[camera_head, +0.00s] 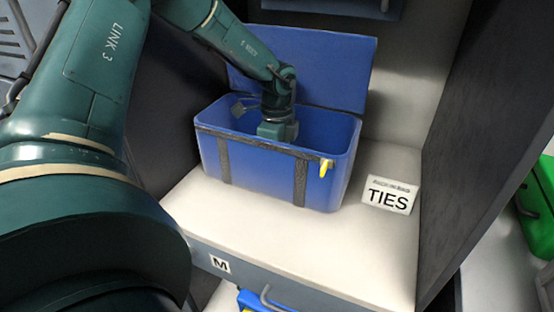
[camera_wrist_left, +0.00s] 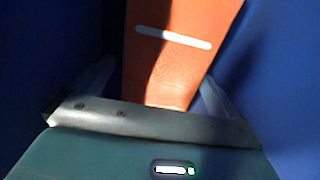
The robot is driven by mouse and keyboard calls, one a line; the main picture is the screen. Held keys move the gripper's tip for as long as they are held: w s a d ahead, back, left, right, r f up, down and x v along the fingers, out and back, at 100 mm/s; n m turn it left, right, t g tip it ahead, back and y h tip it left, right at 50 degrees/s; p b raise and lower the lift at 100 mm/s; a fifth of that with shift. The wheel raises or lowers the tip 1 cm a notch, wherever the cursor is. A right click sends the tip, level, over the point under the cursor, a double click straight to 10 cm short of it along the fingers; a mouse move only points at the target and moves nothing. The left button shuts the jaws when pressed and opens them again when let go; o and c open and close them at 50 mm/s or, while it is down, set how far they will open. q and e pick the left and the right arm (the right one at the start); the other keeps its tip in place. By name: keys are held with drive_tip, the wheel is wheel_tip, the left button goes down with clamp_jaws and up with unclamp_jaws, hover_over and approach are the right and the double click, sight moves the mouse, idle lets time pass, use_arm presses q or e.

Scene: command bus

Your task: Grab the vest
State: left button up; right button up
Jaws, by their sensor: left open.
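An orange vest (camera_wrist_left: 175,70) with a pale reflective strip shows in the left wrist view, inside the blue box. In the head view the blue box (camera_head: 262,172) stands on a white shelf with its lid open, and its front wall hides the vest. My left gripper (camera_wrist_left: 160,100) reaches down into the box. Its two fingers are open, one on each side of the orange material. I cannot tell whether they touch it. In the head view the fingertips are hidden inside the box. My right gripper is not in view.
The white shelf (camera_head: 385,240) carries a "TIES" sign (camera_head: 389,195) to the right of the box. The open lid (camera_head: 318,68) stands up behind my left wrist. A dark cabinet wall (camera_head: 490,130) closes the right side. A drawer marked "M" (camera_head: 219,263) lies below.

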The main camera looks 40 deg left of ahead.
use_arm(q)
drive_tip(key=shift+c, duration=0.3)
drive_tip(key=c, duration=1)
